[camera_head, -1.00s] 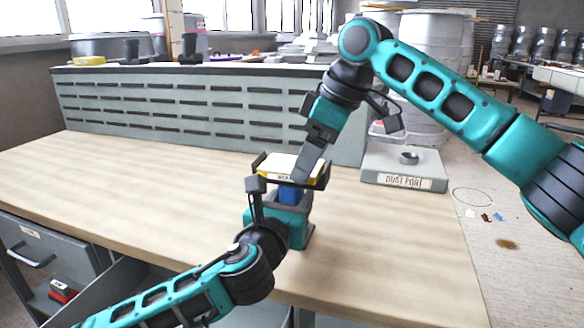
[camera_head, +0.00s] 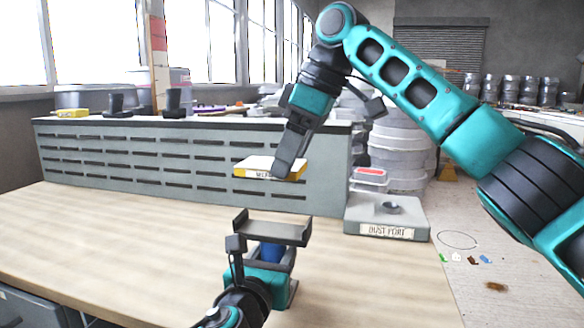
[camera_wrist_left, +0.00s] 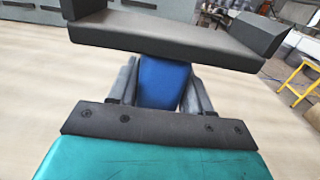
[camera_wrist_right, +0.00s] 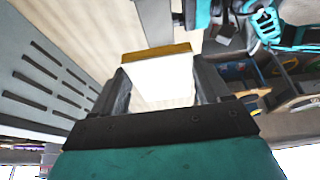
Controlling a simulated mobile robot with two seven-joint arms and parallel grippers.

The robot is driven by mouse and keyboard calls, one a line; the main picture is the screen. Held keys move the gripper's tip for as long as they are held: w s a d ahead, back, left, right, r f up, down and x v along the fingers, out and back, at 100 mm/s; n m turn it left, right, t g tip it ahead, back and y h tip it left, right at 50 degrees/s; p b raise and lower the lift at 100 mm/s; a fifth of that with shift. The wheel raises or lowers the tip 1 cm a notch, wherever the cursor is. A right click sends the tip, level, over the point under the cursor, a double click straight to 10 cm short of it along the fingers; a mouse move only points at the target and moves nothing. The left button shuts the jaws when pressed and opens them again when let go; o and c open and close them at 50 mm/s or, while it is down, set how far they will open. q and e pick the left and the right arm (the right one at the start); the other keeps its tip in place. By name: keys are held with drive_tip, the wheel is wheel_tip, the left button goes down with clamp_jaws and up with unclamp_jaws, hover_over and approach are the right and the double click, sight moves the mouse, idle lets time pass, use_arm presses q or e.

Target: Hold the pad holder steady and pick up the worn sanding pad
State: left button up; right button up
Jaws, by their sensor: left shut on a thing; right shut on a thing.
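The pad holder (camera_head: 271,228) is a dark grey tray with raised ends on a blue handle (camera_head: 271,252). My left gripper (camera_head: 270,258) is shut on the blue handle and holds the holder upright above the bench. The left wrist view shows the fingers on both sides of the handle (camera_wrist_left: 163,84) under the tray (camera_wrist_left: 165,38). The right wrist view shows the pad (camera_wrist_right: 158,75) between the fingers.
A grey slotted panel (camera_head: 180,165) stands along the back of the wooden bench (camera_head: 130,245). A grey dust port block (camera_head: 388,216) sits at the right, with a red-topped item (camera_head: 370,177) behind it. The bench's left part is clear.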

use_arm(q)
drive_tip(key=o, duration=1.3)
